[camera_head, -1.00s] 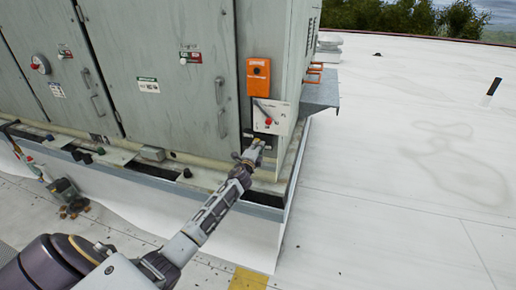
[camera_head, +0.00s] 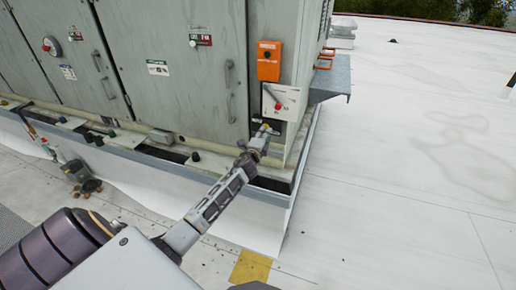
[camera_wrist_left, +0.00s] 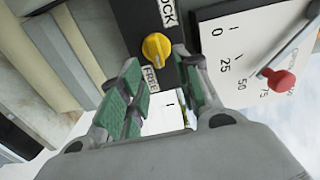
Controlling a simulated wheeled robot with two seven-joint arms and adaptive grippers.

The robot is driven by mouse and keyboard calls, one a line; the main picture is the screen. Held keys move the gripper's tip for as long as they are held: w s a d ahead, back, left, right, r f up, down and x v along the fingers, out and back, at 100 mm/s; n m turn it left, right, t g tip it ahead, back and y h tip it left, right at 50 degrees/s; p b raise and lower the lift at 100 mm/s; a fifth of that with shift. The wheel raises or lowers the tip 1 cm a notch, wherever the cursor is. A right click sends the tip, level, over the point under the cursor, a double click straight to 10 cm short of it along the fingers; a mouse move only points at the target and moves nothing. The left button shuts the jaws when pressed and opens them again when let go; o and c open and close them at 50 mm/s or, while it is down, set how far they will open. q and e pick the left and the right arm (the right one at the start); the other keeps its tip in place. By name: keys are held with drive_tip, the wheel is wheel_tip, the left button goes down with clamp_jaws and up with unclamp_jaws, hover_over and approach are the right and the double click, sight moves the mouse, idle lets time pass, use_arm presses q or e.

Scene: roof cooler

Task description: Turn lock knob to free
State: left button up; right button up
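The lock knob (camera_wrist_left: 156,47) is yellow and sits on a black plate in the left wrist view. The LOCK label (camera_wrist_left: 167,12) is above it and the FREE label (camera_wrist_left: 150,78) below it. I cannot tell which label the knob points at. My left gripper (camera_wrist_left: 157,60) is open, with green-padded fingers on either side of the knob's line. The knob shows between and just beyond the fingertips; contact is not clear. In the head view my left gripper (camera_head: 263,132) is at the cabinet's lower right corner, below the white dial plate. My right gripper is out of view.
The white scale plate (camera_wrist_left: 240,45) and its red-ended lever (camera_wrist_left: 280,80) lie right of the knob. An orange box (camera_head: 269,61) is above on the grey cabinet (camera_head: 165,100). A metal ledge (camera_head: 330,82) juts out at the right. The white roof (camera_head: 410,160) beyond is open.

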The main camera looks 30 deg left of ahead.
use_arm(q)
drive_tip(key=v, duration=0.9)
drive_tip(key=shift+s+d, duration=0.15)
drive_tip(key=shift+s, duration=0.1)
drive_tip(key=shift+n, duration=0.3)
idle(0.7)
